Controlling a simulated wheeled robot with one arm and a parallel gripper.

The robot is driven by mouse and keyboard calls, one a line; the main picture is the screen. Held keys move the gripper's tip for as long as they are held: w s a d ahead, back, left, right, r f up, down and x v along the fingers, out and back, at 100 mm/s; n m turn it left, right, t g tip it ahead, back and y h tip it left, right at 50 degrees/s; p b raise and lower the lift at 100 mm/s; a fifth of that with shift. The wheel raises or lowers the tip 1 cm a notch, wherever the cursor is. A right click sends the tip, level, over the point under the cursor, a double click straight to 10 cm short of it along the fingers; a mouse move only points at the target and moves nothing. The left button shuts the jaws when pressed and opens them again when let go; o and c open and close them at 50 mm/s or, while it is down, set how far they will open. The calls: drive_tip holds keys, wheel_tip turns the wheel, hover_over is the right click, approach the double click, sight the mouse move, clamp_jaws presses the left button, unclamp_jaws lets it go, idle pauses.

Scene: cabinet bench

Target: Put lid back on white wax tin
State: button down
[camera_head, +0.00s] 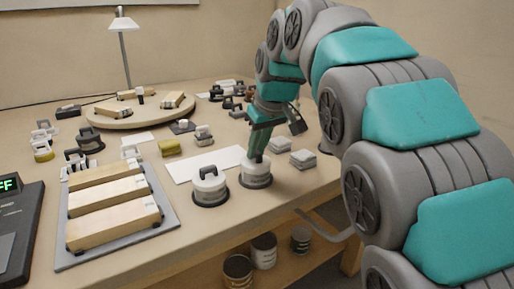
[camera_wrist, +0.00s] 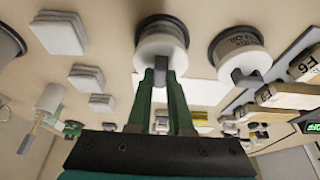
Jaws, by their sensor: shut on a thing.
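A white tin (camera_head: 256,176) stands on a dark round base near the bench's front edge; it also shows in the wrist view (camera_wrist: 171,27). My gripper (camera_head: 257,157) is directly above it, pointing down. In the wrist view its green fingers (camera_wrist: 161,72) are shut on the small grey handle of a white round lid (camera_wrist: 148,53). The lid is over the tin's top; I cannot tell whether it is fully seated or slightly raised. A second white tin (camera_head: 209,187) with a dark-handled lid stands to the left. The tins' lettering is too small to read surely.
Grey square pads (camera_head: 302,159) lie right of the tin. A white sheet (camera_head: 192,166) lies behind the tins. A tray (camera_head: 165,224) with wooden blocks is at the left. A turntable (camera_head: 112,118) and lamp (camera_head: 124,25) stand at the back. Cans (camera_head: 264,249) sit on the shelf below.

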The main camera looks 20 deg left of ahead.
drive_tip(key=shift+f, duration=0.15)
idle(0.5)
drive_tip(key=shift+c, duration=1.4)
unclamp_jaws()
drive_tip(key=shift+r+p, duration=2.1)
drive_tip(key=shift+r, duration=1.45)
clamp_jaws()
